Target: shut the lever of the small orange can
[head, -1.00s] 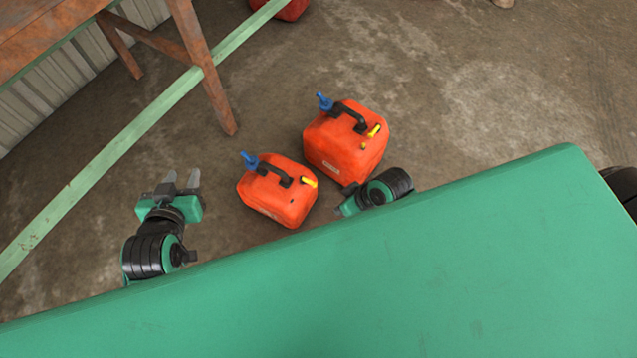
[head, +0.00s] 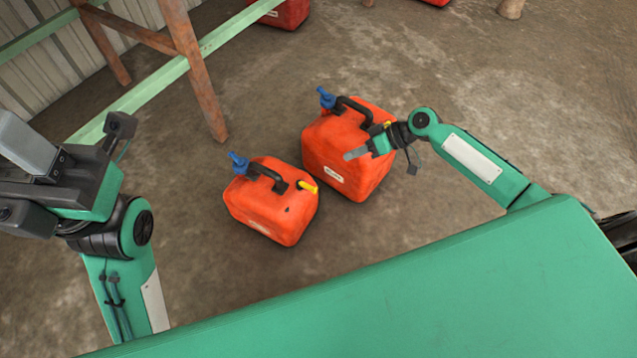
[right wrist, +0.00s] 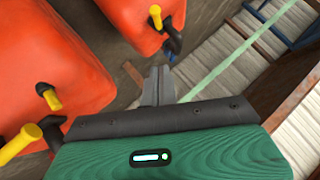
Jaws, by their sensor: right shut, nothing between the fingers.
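The small orange can (head: 268,212) stands upright on the floor in the head view, with a black handle, a blue spout and a yellow lever (head: 307,186) at its right end; the lever's angle is hard to tell. In the right wrist view the farther can (right wrist: 122,22) looks like the small one, its yellow lever (right wrist: 155,14) near the top edge. My right gripper (head: 356,153) is shut and empty before the larger can, right of the small can and apart from its lever. Its fingers (right wrist: 158,86) show together. My left gripper (head: 15,175) looks open at the left edge, fingertips cut off.
The larger orange can (head: 335,170) stands just right and behind, partly hidden by my right gripper; it fills the left of the right wrist view (right wrist: 60,60). Red cans (head: 285,14) stand farther back.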

